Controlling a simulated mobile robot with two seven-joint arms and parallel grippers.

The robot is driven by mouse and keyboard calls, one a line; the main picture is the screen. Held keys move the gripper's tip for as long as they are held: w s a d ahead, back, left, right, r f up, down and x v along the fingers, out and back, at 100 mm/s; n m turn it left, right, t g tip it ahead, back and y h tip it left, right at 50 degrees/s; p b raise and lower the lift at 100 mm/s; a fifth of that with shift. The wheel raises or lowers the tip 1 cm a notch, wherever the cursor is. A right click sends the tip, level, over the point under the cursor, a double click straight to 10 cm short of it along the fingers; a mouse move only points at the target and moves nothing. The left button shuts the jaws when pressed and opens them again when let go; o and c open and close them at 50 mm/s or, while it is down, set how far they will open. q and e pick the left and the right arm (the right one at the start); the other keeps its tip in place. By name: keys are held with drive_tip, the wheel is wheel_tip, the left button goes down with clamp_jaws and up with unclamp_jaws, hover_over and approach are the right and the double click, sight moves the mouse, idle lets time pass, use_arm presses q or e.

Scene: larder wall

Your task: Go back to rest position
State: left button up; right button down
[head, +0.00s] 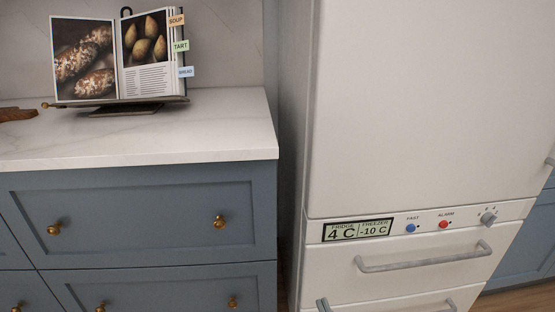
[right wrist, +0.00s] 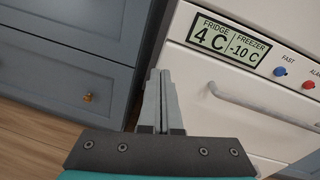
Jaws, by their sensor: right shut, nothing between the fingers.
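My right gripper (right wrist: 160,75) shows in the right wrist view, its two grey fingers together with nothing between them. It points at the gap between the blue drawer cabinet and the white fridge-freezer (right wrist: 190,85), left of the freezer handle (right wrist: 265,105). In the head view only a small grey tip, likely of my right gripper (head: 323,304), shows at the bottom edge, in front of the fridge-freezer (head: 420,110). My left gripper is in neither view.
The fridge panel's display (head: 357,230) reads 4 C and -10 C. Blue drawers (head: 130,215) with brass knobs stand left, under a pale worktop (head: 220,130). An open cookbook (head: 120,60) rests on a stand there. A wooden item (head: 15,114) lies at the left edge.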

drive_tip(key=s+a+f+n+g+y, duration=0.1)
drive_tip(key=s+a+n+g+y, duration=0.15)
drive_tip(key=n, duration=0.75)
drive_tip(key=s+a+f+n+g+y, duration=0.1)
drive_tip(key=s+a+n+g, duration=0.25)
drive_tip(key=n, duration=0.55)
drive_tip(key=s+d+f+n+g+h+p, duration=0.3)
drive_tip(key=s+d+n+g+p, duration=0.15)
drive_tip(key=s+n+p, duration=0.25)
drive_tip(key=s+d+f+n+g+h+p, duration=0.3)
drive_tip(key=s+d+n+g+p, duration=0.1)
drive_tip(key=s+d+n+p, duration=0.3)
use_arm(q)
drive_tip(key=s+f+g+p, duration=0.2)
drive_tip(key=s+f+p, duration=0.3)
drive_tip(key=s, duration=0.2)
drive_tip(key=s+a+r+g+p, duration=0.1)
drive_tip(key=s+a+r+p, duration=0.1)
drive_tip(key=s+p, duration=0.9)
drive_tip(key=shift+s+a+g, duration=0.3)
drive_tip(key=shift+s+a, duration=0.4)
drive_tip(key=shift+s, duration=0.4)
use_arm(e)
drive_tip(key=s+d+r+g, duration=0.1)
drive_tip(key=s+d, duration=0.1)
drive_tip(key=s, duration=1.5)
drive_tip(key=shift+d+n+g, duration=0.3)
drive_tip(key=shift+n+g, duration=0.05)
drive_tip(key=shift+n, duration=0.05)
